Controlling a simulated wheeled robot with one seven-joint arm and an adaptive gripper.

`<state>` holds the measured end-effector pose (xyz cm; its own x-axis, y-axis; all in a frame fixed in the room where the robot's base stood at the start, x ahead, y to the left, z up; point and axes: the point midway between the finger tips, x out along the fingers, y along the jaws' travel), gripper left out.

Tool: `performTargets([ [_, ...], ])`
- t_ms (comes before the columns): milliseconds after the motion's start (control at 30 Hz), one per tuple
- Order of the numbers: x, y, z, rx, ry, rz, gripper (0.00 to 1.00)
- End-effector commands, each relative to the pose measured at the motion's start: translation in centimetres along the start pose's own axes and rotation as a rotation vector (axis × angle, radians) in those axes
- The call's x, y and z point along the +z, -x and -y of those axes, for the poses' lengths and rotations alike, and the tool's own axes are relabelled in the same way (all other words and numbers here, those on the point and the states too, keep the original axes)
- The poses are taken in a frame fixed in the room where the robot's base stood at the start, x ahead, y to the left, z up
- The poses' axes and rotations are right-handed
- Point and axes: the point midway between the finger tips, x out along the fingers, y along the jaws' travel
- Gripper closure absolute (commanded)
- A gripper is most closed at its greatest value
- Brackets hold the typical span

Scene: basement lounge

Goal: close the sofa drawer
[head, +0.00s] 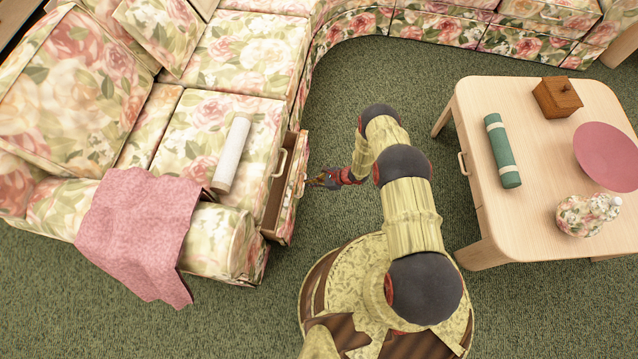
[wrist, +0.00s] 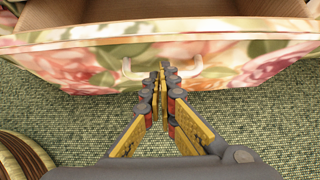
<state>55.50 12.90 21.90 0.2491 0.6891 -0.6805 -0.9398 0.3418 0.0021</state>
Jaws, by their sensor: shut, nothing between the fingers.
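The floral sofa (head: 240,60) fills the left and back of the head view. Its drawer (head: 284,190) stands pulled out from the seat base at the sofa's front. In the wrist view the drawer front (wrist: 220,62) spans the picture, with a pale handle (wrist: 187,68) on it and the open drawer inside behind its top edge. My gripper (head: 313,182) is just right of the drawer front. In the wrist view my gripper (wrist: 158,78) is shut and empty, with its fingertips at the middle of the handle; I cannot tell whether they touch it.
A pale rolled item (head: 232,152) lies on the seat above the drawer, and a pink cloth (head: 135,230) drapes over the sofa arm. A wooden table (head: 530,220) with several objects stands to the right.

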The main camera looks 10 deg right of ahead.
Motion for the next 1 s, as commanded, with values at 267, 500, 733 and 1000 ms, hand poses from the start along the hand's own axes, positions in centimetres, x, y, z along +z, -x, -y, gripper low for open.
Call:
performTargets([
  [267,2.3,-2.2,0.0,0.001,0.003,0.000,1.00],
  [500,2.7,-2.4,0.1,-0.001,0.001,0.000,1.00],
  [733,2.8,-2.5,0.1,0.000,0.002,0.000,1.00],
  [1000,5.8,-5.9,0.4,0.001,0.007,0.001,1.00],
])
